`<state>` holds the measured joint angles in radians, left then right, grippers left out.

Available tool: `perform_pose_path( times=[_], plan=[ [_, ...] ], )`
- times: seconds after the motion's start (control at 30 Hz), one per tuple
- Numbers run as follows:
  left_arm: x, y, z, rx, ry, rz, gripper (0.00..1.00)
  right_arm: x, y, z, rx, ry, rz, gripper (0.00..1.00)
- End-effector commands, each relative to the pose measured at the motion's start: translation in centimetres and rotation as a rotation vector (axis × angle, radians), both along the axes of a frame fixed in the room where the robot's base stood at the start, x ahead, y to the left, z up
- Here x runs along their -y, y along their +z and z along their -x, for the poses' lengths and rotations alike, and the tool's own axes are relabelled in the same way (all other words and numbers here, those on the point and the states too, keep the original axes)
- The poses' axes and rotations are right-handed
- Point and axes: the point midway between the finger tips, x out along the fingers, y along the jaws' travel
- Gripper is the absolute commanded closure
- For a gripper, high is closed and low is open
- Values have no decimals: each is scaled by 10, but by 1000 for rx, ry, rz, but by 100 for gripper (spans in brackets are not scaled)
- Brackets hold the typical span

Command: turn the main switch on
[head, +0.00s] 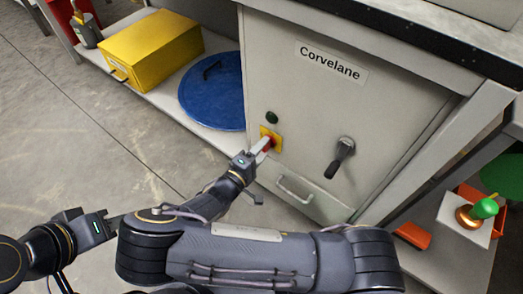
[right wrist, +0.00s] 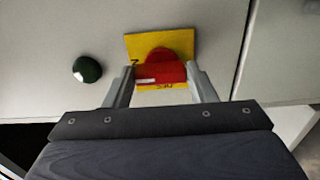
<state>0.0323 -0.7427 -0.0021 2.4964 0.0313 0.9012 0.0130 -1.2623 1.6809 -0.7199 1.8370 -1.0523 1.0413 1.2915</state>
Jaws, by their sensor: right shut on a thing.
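The main switch is a red rotary knob (right wrist: 166,60) on a yellow square plate (right wrist: 184,45), mounted on the pale cabinet front. In the head view the yellow plate (head: 277,140) shows below a dark green round lamp (head: 272,117). My right gripper (head: 264,146) reaches up to the plate and is shut on the red knob. In the right wrist view its two fingers (right wrist: 163,76) stand on either side of the knob's bar, which lies roughly crosswise. The lamp looks unlit. My left gripper (head: 113,224) is at the lower left, its fingertips partly hidden, away from the switch.
A black lever handle (head: 341,156) sits right of the switch, and a pale pull handle (head: 294,190) below it. A blue round lid (head: 215,92) and a yellow box (head: 150,47) lie on the low shelf at left. The floor at left is clear.

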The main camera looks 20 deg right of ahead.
Motion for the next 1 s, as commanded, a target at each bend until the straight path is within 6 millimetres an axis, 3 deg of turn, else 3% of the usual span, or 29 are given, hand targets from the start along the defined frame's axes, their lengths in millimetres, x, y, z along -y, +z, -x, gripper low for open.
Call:
perform_pose_path(
  times=[0.43,0.47,0.6,1.0],
  plan=[
    [0,0,0,0,0,0,64,-1,-2,1,6,1,-11,72],
    [0,0,0,0,0,0,64,-1,-2,1,6,1,-11,48],
    [0,0,0,0,0,0,64,-1,-1,1,6,1,-10,30],
    [0,-1,0,0,0,0,64,-2,-1,0,7,0,-7,27]
  ],
)
